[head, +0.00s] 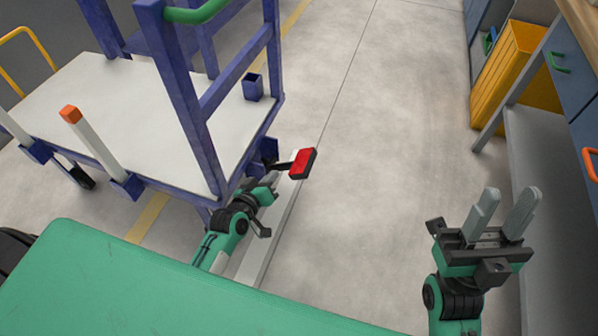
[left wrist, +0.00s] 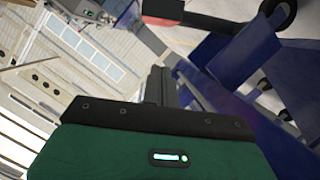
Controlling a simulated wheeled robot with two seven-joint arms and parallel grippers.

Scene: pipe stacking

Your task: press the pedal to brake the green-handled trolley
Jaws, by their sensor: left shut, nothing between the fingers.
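The trolley (head: 203,105) has a blue-purple frame, a pale deck and a green handle (head: 197,12) at the top. Its red pedal (head: 302,163) sticks out on a black arm at the trolley's lower right corner. In the left wrist view the red pedal (left wrist: 163,10) is at the top edge, beyond the fingertips. My left gripper (head: 274,178) is shut and empty, just left of and below the pedal in the head view. I cannot tell whether it touches the pedal. My right gripper (head: 503,207) is open and empty, at the lower right.
A workbench with drawers (head: 575,75) and a grey lower shelf (head: 548,150) stands along the right, beside a yellow bin (head: 510,75). White posts, one with an orange top (head: 70,114), rise at the trolley's near side. The floor (head: 375,130) between is clear.

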